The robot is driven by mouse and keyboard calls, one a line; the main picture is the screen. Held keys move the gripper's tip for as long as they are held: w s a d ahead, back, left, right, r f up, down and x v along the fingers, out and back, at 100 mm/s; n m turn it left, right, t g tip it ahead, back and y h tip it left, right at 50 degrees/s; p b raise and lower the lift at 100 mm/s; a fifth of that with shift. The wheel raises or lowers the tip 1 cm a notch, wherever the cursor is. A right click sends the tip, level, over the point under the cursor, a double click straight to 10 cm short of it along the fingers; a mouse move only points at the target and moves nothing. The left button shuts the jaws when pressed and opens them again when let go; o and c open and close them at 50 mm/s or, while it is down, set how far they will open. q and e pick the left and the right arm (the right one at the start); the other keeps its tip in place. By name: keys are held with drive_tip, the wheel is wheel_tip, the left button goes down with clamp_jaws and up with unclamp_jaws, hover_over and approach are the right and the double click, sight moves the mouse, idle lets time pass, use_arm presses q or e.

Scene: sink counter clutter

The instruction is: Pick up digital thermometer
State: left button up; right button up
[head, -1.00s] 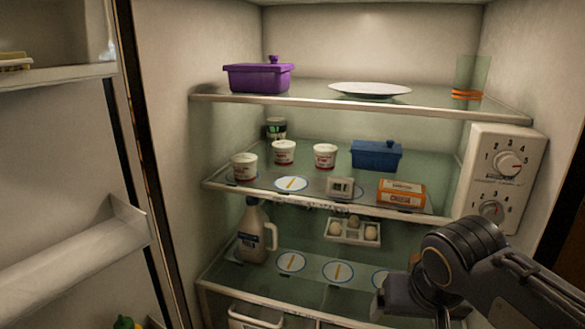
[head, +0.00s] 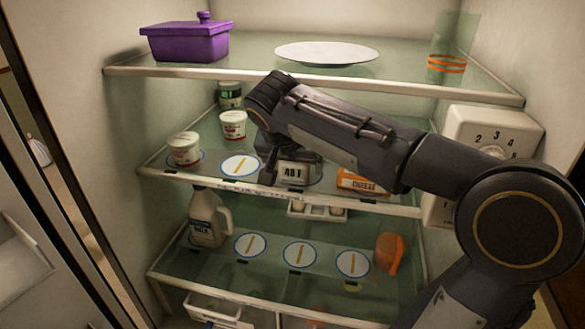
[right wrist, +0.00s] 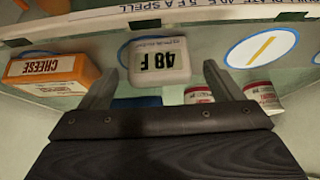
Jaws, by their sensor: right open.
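The digital thermometer (head: 293,174) is a small white box with a display reading 48 F. It stands near the front edge of the middle fridge shelf. It also shows in the right wrist view (right wrist: 158,60), upside down. My right gripper (right wrist: 159,74) is open, with one finger at each side of the thermometer and visible gaps between. In the head view my right gripper (head: 292,158) is at the thermometer and hides its upper part. I cannot tell whether the fingertips reach past its front face. My left gripper is not in view.
An orange cheese box (head: 362,181) stands right of the thermometer, close to one finger. White cups (head: 184,149) and a round mat (head: 240,166) are to the left. The glass top shelf (head: 240,76), with a purple dish (head: 186,43) and plate (head: 327,53), is above my forearm.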

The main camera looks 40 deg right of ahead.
drive_tip(key=shift+x, duration=1.15)
drive_tip(key=shift+s, duration=0.1)
drive_tip(key=c, duration=1.1)
drive_tip(key=shift+o, duration=0.2)
drive_tip(key=shift+r, duration=0.1)
